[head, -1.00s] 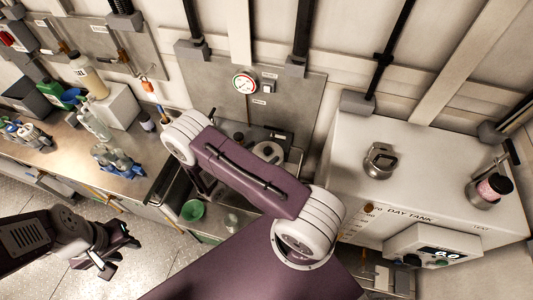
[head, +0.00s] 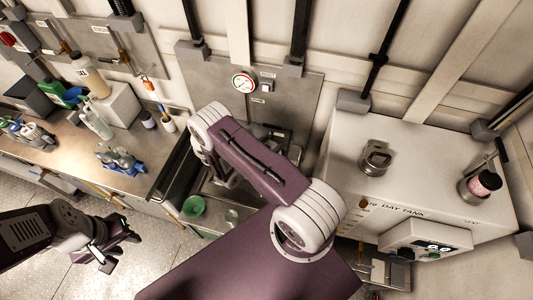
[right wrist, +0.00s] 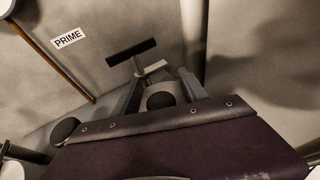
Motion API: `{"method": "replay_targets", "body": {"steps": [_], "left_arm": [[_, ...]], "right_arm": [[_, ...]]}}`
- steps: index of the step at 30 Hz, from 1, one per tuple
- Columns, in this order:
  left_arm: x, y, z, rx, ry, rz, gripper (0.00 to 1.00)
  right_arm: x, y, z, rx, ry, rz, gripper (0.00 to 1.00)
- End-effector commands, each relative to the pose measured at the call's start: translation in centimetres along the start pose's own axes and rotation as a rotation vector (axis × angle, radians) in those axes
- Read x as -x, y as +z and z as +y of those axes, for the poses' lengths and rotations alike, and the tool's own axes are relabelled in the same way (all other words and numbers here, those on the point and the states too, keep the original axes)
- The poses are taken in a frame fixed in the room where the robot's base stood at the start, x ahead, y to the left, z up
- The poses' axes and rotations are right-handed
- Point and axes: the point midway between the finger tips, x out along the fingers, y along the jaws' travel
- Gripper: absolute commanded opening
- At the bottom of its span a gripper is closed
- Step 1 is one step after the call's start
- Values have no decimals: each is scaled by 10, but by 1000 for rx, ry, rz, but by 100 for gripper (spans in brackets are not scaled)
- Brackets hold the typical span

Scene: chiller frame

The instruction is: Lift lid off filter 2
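In the right wrist view my right gripper (right wrist: 160,90) has its two grey fingers spread apart. A round pale knob or cap with a dark rim (right wrist: 160,98) shows between them, with no clear contact. I cannot tell whether it is the lid of filter 2; no filter number is readable. A dark T-shaped handle (right wrist: 131,50) stands just beyond the fingers. In the head view my right arm covers the filter area over the sink-like bay, and the right gripper is mostly hidden behind it. My left gripper (head: 118,248) is open and empty above the floor at lower left.
A PRIME label (right wrist: 68,38) and a brown rod are on the panel. A bench (head: 60,150) with bottles stands left. A green bowl (head: 193,206) sits beside the bay. The white day tank (head: 430,180) stands right, with a metal cap (head: 375,158) and jar (head: 481,184).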

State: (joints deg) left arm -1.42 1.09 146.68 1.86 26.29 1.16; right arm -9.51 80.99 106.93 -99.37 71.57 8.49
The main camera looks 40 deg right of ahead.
Motion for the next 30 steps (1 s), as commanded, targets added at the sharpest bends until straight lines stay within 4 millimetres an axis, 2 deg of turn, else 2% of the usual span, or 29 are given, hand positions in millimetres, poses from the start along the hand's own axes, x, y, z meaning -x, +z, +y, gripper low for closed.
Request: {"method": "replay_targets", "body": {"steps": [1,3,16,20,24,30], "left_arm": [[-1,0,0,0,0,0,36],[-1,0,0,0,0,0,36],[-3,0,0,0,0,0,36],[-6,1,0,0,0,0,36],[-13,1,0,0,0,0,36],[-22,2,0,0,0,0,36]], "right_arm": [[0,-5,-1,4,0,13,15],[0,-5,-1,5,0,15,0],[1,-4,-2,8,-1,16,0],[5,9,-1,6,0,14,0],[14,34,0,2,1,11,0],[30,57,-49,8,-1,11,0]]}}
